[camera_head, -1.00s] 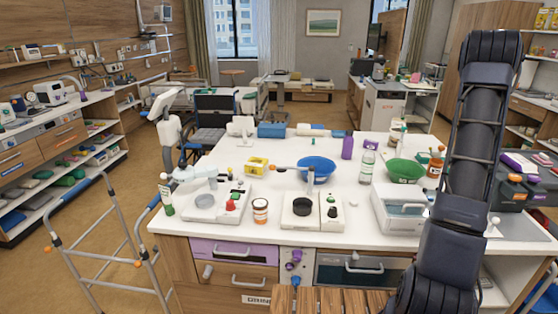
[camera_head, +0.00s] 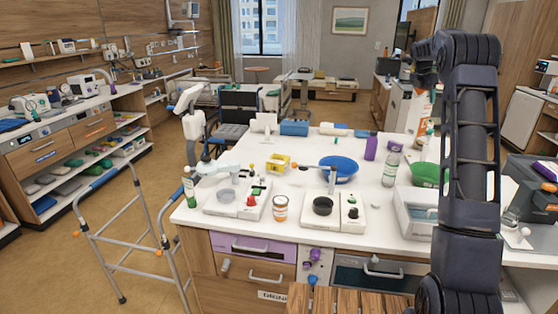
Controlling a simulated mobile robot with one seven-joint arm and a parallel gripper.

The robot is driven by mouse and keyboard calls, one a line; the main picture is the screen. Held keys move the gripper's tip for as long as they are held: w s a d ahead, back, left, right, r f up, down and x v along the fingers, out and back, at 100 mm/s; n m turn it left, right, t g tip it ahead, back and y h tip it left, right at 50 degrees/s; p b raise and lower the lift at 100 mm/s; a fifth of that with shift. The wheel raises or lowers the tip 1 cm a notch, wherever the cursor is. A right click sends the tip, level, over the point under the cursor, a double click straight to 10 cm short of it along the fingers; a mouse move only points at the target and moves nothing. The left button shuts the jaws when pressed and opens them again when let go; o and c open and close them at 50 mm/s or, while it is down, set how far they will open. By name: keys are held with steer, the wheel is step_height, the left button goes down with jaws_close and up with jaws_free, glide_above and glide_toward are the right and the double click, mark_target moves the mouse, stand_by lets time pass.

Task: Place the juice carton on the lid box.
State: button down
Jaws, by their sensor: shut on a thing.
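My gripper (camera_head: 426,84) hangs in the upper right, at the end of my bent arm, above the right part of the white table. It is shut on an orange and white thing (camera_head: 424,106), which looks like the juice carton and is held upright; my arm hides part of it. A white box with a pale lid and a handle (camera_head: 416,222) stands at the table's right front, probably the lid box. The held carton is above and behind it in the picture, apart from it. My arm covers the box's right side.
A green bowl (camera_head: 424,174), a clear bottle (camera_head: 390,168) and a purple bottle (camera_head: 371,148) stand near the box. A blue bowl (camera_head: 339,169) and white devices with dark knobs (camera_head: 333,208) fill the middle. A walker (camera_head: 110,240) stands left of the table.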

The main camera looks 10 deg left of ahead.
steer(key=w+a+r+n, duration=0.2)
steer(key=a+n, duration=0.1)
steer(key=a, duration=1.6)
steer(key=s+a+r+n+t+y, duration=0.15)
steer(key=s+a, duration=0.25)
steer(key=a, duration=1.1)
steer(key=s+a+n+y, duration=0.1)
steer(key=s+a+n, duration=0.25)
steer(key=a, duration=1.25)
steer(key=s+a+r+n+y, duration=0.15)
steer(key=s+a, duration=0.35)
steer(key=a, duration=1)
step_height(320, 180, down, 20)
steer(key=shift+n, duration=0.35)
steer(key=shift+f, duration=0.15)
steer(key=shift+c, duration=1.4)
jaws_free()
steer(key=shift+f, duration=0.1)
steer(key=v, duration=1.2)
steer(key=shift+a, duration=0.25)
